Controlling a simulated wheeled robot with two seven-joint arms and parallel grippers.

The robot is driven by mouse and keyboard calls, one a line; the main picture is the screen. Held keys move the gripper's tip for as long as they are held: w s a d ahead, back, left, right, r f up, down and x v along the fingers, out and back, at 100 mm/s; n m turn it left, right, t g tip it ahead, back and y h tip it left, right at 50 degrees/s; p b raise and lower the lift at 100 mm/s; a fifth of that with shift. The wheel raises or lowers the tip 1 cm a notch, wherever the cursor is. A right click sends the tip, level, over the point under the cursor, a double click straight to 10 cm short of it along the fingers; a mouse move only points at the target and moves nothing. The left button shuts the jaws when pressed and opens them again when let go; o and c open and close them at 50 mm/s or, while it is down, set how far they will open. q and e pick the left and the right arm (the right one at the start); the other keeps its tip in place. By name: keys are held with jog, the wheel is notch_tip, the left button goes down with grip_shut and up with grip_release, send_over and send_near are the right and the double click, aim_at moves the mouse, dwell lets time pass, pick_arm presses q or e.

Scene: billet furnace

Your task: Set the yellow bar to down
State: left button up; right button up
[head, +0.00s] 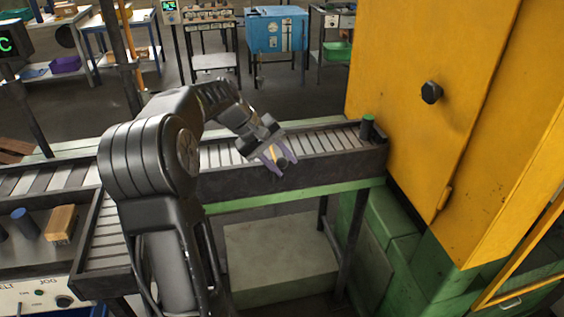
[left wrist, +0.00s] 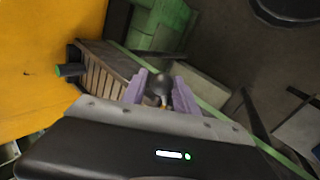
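My left gripper (head: 279,158) is over the front edge of the roller conveyor, its pale purple fingers pointing down. A dark round knob (head: 283,163) sits between the fingers near their tips. In the left wrist view the knob (left wrist: 163,84) shows between the two fingers (left wrist: 161,91), with gaps on both sides, so the gripper looks open. A short piece of a yellow bar (left wrist: 164,102) shows just below the knob there. Most of the bar is hidden by the gripper, so its tilt is hard to tell. My right gripper is not in view.
The roller conveyor (head: 325,140) runs to a large yellow furnace cabinet (head: 430,130) at the right. A small green-topped post (head: 367,128) stands at its right end. A pale box (head: 280,250) sits under the conveyor.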

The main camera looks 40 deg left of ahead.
pick_arm(q)
jog(key=shift+o, duration=1.2)
jog(key=b+v, duration=0.1)
jog(key=v, duration=0.6)
jog(key=shift+s+r, duration=0.2)
jog(key=shift+r, duration=0.15)
